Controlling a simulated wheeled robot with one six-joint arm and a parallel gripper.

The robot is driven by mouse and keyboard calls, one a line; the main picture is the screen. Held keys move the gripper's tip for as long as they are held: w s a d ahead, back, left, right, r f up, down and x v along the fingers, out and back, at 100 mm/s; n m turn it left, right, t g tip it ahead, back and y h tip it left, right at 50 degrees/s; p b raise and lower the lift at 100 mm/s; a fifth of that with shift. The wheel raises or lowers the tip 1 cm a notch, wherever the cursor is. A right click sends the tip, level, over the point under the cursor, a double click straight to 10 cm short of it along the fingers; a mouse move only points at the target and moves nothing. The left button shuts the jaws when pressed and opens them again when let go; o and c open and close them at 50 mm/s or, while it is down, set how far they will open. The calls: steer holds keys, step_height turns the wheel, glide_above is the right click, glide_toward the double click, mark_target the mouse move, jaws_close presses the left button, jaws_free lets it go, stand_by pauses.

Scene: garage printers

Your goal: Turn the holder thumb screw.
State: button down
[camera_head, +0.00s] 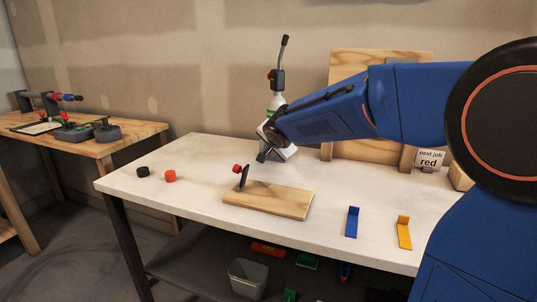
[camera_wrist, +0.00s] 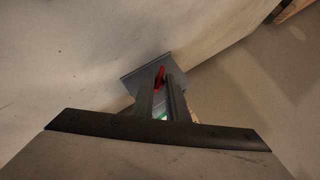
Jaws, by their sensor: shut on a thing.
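My gripper (camera_head: 262,154) is at the end of the blue arm, low over the back of the white table, in front of a stand (camera_head: 276,103) with a pale body, a green mark and an upright dark handle. In the wrist view my two dark fingers (camera_wrist: 161,86) reach toward a grey plate (camera_wrist: 134,82). A small red part (camera_wrist: 160,74), which looks like the thumb screw, shows between the fingertips. My gripper is closed on it. The hand hides the lower part of the stand in the head view, and the screw's far side is hidden.
A wooden board (camera_head: 285,203) with an upright dark plate and red knob (camera_head: 237,168) lies in front of my gripper. Black (camera_head: 143,171) and red (camera_head: 170,176) caps sit left. A sign (camera_head: 429,158) reads "next job red".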

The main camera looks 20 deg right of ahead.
steer(key=c, duration=1.9)
jaws_free()
steer(key=shift+s+a, duration=0.5)
steer(key=shift+s, duration=0.15)
steer(key=shift+s+a, duration=0.45)
steer(key=shift+s, duration=0.2)
steer(key=shift+w+d, duration=0.5)
steer(key=shift+w, duration=0.15)
steer(key=shift+w+d, duration=0.45)
steer(key=shift+w, duration=0.2)
steer(key=shift+o, duration=0.5)
steer(key=o, duration=0.4)
steer(key=shift+o, duration=0.2)
